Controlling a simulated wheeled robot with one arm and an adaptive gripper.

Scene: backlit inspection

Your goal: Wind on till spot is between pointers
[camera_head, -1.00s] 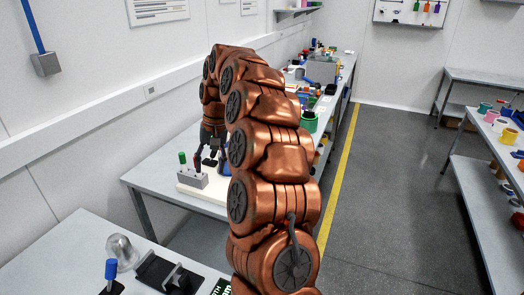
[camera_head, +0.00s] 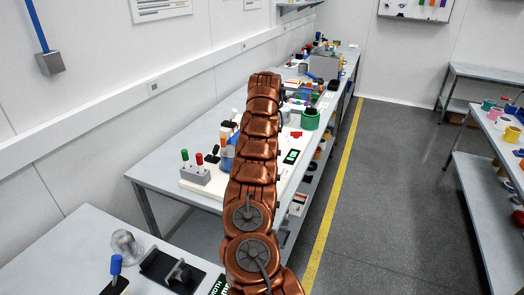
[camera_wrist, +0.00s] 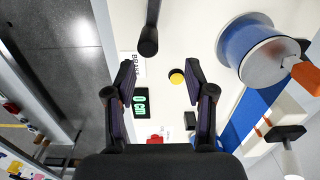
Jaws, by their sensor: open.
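My gripper (camera_wrist: 158,70) is open and empty in the wrist view, its fingers spread above a white board (camera_wrist: 195,30). A clear-ended spool wound with blue (camera_wrist: 255,48) is at upper right. A blue strip (camera_wrist: 252,118) runs below it, with small orange pieces beside it that may be the pointers. No spot can be made out on the strip. A yellow disc (camera_wrist: 177,78) lies between and beyond the fingers. A display (camera_wrist: 142,101) reads "0 cm", near a "BRAKE" label (camera_wrist: 138,66). A black handle (camera_wrist: 148,40) stands ahead. In the head view my arm hides the gripper.
In the head view, a grey block with green and red knobs (camera_head: 196,174) stands at the board's near left. A green container (camera_head: 310,119) stands beyond my arm. A nearer table (camera_head: 75,245) holds other fixtures. The floor to the right of the yellow line is clear.

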